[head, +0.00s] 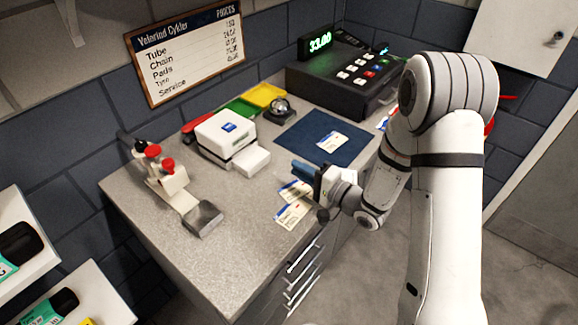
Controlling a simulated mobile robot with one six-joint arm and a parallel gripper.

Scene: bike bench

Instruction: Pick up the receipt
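No paper is clearly marked as the receipt. Small printed slips with blue and yellow marks are in the head view: one (330,142) lies on the dark blue mat (310,122), and one (290,213) lies near the bench's front edge. Another slip (294,191) is just behind that one, close under my gripper and partly hidden by it. My gripper (301,171) points left, low over the bench by the mat's front edge. Its blue fingers overlap in this view, so I cannot tell whether it is open, shut or touching a slip.
A white box-shaped device (225,133) stands left of the mat. A black register (345,78) with a green display stands behind. A scale-like device (170,181) with red knobs and a metal pan is at left. Green and yellow trays (263,95) lie at the back. The front left bench top is bare.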

